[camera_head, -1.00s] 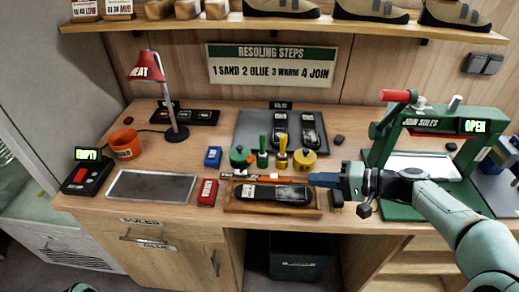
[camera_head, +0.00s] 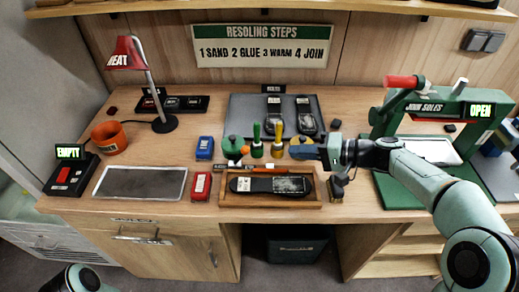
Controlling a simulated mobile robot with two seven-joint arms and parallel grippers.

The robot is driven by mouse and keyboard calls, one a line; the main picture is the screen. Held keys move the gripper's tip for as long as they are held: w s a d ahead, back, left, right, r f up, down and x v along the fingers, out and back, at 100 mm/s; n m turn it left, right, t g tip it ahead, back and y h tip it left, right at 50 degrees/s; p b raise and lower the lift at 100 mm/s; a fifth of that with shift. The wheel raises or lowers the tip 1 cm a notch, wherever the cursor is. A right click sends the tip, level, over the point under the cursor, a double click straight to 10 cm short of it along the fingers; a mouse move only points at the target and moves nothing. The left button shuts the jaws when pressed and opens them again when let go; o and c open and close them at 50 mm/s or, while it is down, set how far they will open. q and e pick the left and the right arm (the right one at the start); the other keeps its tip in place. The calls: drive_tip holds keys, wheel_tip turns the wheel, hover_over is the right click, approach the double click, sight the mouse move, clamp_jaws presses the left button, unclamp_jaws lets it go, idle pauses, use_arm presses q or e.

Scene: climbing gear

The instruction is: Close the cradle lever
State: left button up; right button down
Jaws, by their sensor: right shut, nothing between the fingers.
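The green press labelled JOIN SOLES (camera_head: 478,112) stands at the right of the bench, and its display reads OPEN. I take its red-handled lever (camera_head: 402,82) as the cradle lever; it is at the press's upper left, with the red grip pointing left. A pale plate (camera_head: 430,150) lies inside the press frame. My right gripper (camera_head: 308,152) is shut and empty, pointing left beside the yellow pot, well left of and below the lever. Its forearm crosses in front of the press and hides part of its base. My left gripper is out of view.
A wooden tray (camera_head: 222,192) holds a dark sole (camera_head: 270,185) in front of the right gripper. A dark mat (camera_head: 240,110) with shoes lies farther back. A red lamp (camera_head: 125,52) and framed pad (camera_head: 140,197) are at left.

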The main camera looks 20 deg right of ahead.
sight(249, 150)
drive_tip(key=x, duration=1.1)
drive_tip(key=shift+w+a+f+p, duration=0.15)
drive_tip(key=shift+w+a+p, duration=0.1)
drive_tip(key=shift+p, duration=0.15)
